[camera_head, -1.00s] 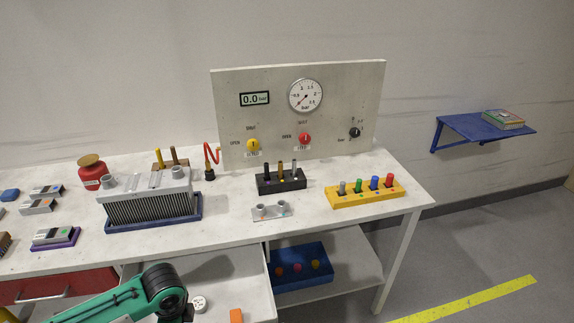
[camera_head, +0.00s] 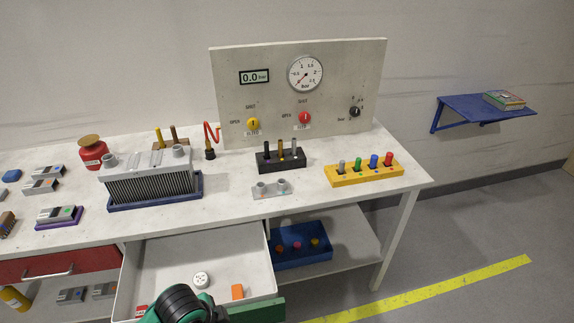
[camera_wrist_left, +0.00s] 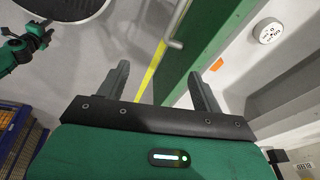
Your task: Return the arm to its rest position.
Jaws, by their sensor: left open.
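My left arm's green and black link shows at the bottom centre of the head view; its gripper is out of that picture. In the left wrist view my left gripper (camera_wrist_left: 161,82) is open, with nothing between its fingers. Beyond the fingers is the green front (camera_wrist_left: 205,40) of the pulled-out drawer, with its bar handle (camera_wrist_left: 174,43). The gripper appears apart from the handle. A green and black part at the upper left of the wrist view looks like my right arm, with its gripper (camera_wrist_left: 42,32) small and unclear.
The open drawer (camera_head: 140,275) holds a white round piece (camera_head: 201,280) and an orange block (camera_head: 237,291). The worktable (camera_head: 225,205) above carries a finned block (camera_head: 150,180), a yellow peg holder (camera_head: 350,177) and a gauge panel (camera_head: 225,95). Floor at the right is clear.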

